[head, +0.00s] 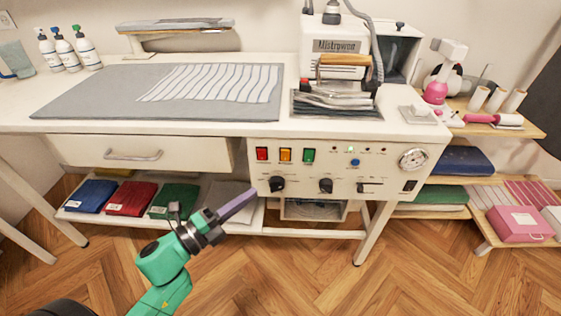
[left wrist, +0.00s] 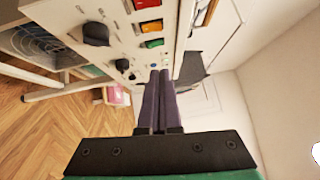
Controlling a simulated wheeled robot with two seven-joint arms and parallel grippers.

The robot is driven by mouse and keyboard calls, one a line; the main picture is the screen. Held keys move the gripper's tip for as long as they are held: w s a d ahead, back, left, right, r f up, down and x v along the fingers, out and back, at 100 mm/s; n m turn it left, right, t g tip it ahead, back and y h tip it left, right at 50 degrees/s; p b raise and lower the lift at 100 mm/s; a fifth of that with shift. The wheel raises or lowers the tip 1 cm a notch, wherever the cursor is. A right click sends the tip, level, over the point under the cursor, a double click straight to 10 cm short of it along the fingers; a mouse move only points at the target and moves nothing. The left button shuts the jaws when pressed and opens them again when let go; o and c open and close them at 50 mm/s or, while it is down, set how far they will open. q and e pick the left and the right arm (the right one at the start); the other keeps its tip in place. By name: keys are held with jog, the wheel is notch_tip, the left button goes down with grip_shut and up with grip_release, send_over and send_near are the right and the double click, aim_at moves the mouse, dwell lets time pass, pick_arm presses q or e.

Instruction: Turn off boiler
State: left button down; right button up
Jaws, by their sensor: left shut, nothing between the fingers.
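The boiler's white control panel (head: 340,172) is on the front of the ironing table. It carries a red switch (head: 262,154), an orange switch (head: 285,155) and a green switch (head: 308,155). Below them are a left black knob (head: 276,184) and a right black knob (head: 326,185). The switches also show in the left wrist view, red (left wrist: 147,3), orange (left wrist: 150,26) and green (left wrist: 154,43). My left gripper (head: 252,193) is shut and empty, its purple fingers (left wrist: 160,73) just left of the left knob in the head view. I cannot tell whether it touches the panel.
A gauge (head: 412,159) and a small lever (head: 370,187) are at the panel's right. A drawer (head: 100,150) is left of the panel. Folded cloths (head: 130,197) lie on the shelf below. The wooden floor (head: 290,280) in front is clear.

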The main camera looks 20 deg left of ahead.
aim_at(285, 155)
pick_arm(q)
jog(key=x, duration=0.4)
jog(key=w+a+x, duration=0.1)
jog(key=x, duration=0.3)
jog(key=a+p+x, duration=0.1)
jog(key=x, duration=0.4)
jog(key=shift+w+a, duration=0.2)
jog(key=shift+a, duration=0.1)
pick_arm(e)
jog(key=shift+s+d+r, duration=0.15)
jog(key=shift+s+r, duration=0.2)
jog(key=shift+r, duration=0.05)
pick_arm(q)
jog(key=shift+r, duration=0.1)
